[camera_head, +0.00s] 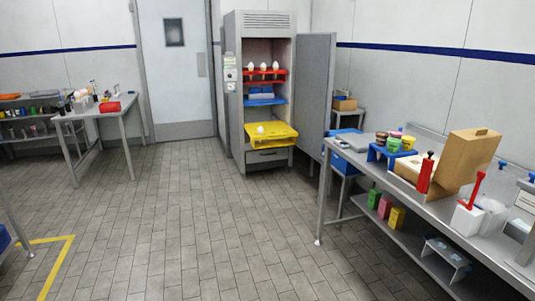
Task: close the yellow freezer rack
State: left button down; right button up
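The yellow freezer rack (275,136) is the lowest coloured rack in the upright grey freezer (236,100). It sticks out past the front of the cabinet, with a small white object (261,130) on it. The freezer door (315,95) stands open to the right. Above the yellow rack, a blue rack (266,101) with blue-grey boxes and a red rack (265,76) with several white rounded objects sit inside the cabinet. Neither of my grippers shows in this view.
A steel bench (440,205) with jars, a wooden box (470,160) and red-handled tools fills the right side. Another table (110,110) stands at the left near a closed door (175,65). The tiled floor (190,220) in front of the freezer is clear.

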aim_at(269, 134)
jog(key=i, duration=5.05)
jog(key=i+j+z, duration=0.1)
jog(key=i+z, duration=0.15)
jog(key=i, duration=0.3)
jog(key=i+j+z, duration=0.3)
jog(key=i, duration=0.25)
jog(key=l, duration=0.1)
